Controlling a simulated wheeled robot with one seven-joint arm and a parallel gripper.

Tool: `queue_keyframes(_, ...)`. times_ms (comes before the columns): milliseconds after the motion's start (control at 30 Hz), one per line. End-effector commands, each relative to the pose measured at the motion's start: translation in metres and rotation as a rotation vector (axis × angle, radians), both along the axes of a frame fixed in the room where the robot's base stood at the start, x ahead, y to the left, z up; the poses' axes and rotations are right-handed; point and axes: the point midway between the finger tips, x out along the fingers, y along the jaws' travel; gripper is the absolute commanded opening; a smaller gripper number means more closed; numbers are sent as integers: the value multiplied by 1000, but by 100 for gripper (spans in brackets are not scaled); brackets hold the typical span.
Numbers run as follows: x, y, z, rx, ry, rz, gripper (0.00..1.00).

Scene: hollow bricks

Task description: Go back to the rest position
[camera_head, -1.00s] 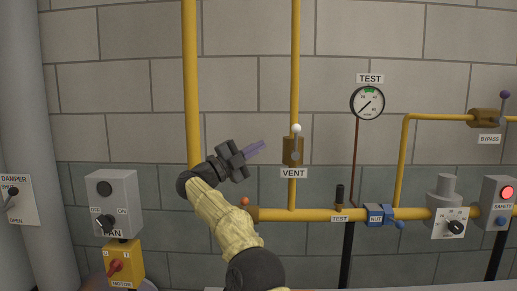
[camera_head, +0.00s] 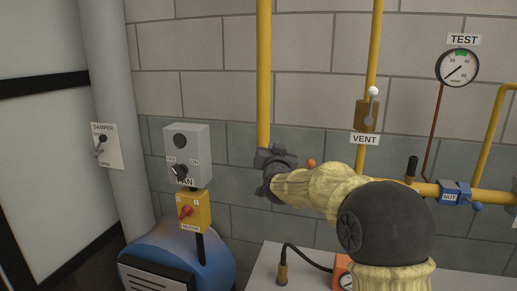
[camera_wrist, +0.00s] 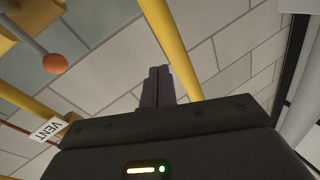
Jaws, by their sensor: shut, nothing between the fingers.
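My gripper (camera_wrist: 158,87) shows in the wrist view with its two dark purple fingers together and nothing between them. It points toward the block wall, with a yellow vertical pipe (camera_wrist: 171,45) just beside the fingers in that picture. In the head view my arm reaches in from the lower right, and its dark wrist end stands in front of the lower part of the yellow vertical pipe (camera_head: 264,80). The fingertips are hidden in the head view.
The VENT valve (camera_head: 367,115) and TEST gauge (camera_head: 457,68) are to the right. The grey FAN box (camera_head: 188,153), yellow MOTOR switch (camera_head: 193,211) and DAMPER plate (camera_head: 106,146) are to the left. An orange-cased device (camera_head: 343,272) with a cable lies on the bench below.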

Motion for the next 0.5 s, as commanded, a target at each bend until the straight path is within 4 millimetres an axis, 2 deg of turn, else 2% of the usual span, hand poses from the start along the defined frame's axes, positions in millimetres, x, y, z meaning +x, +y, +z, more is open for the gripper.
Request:
queue_keyframes(33,-14,-3,-22,-38,84,24,0)
queue_keyframes(200,-73,-20,-105,-136,395,92,0)
queue_keyframes(367,-142,-43,-172,-194,670,123,0)
queue_keyframes(500,-210,-65,-220,-225,896,135,0)
